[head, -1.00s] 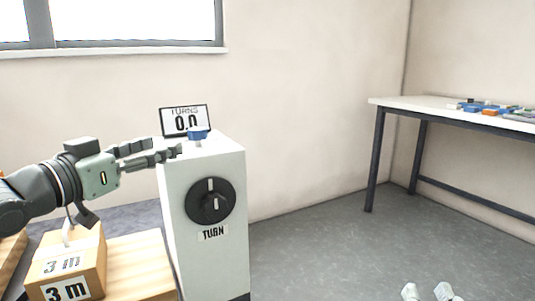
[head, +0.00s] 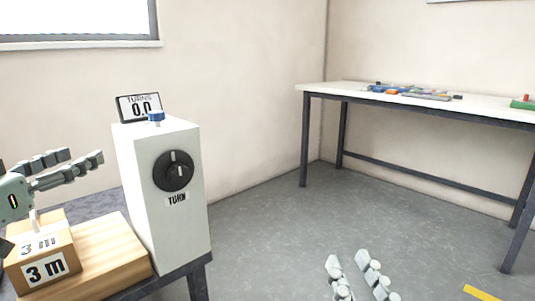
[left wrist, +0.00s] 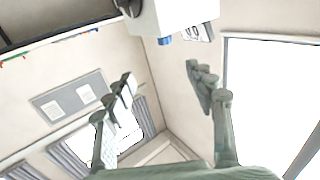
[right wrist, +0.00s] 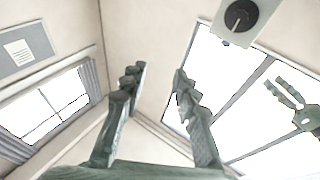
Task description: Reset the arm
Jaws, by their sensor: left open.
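My left gripper (head: 82,166) is at the left edge of the head view, left of the white machine and above the wooden blocks. Its fingers are apart and empty, as the left wrist view (left wrist: 165,95) also shows. My right gripper (head: 362,270) is at the bottom of the head view, over the floor. Its fingers are apart with nothing between them, also in the right wrist view (right wrist: 160,95).
A white-topped bench (head: 330,90) with several coloured items stands against the back wall. Grey floor (head: 260,220) between them is clear. A yellow floor strip (head: 482,293) is at the lower right.

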